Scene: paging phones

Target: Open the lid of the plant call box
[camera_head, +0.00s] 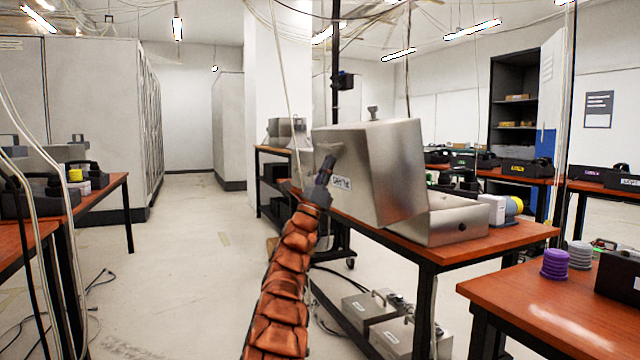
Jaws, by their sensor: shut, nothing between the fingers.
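The plant call box is a brushed-metal box on the red-brown table in the middle right. Its lid (360,165) is a deep metal cover with a small label on its near face. The lid stands raised and tilted, well up from the lower metal body (455,222), which sits on the tabletop. My gripper (326,165), at the end of my orange-sleeved arm, is shut and empty. It is in front of the lid's left side, beside the label. I cannot tell whether it touches the lid. The inside of the box is mostly hidden by the lid.
The table (520,235) also holds a white-and-yellow spool (505,208). Metal boxes (370,310) lie on its lower shelf. Another table (560,310) with purple discs (555,264) is at the front right. Clear floor (180,270) lies to the left.

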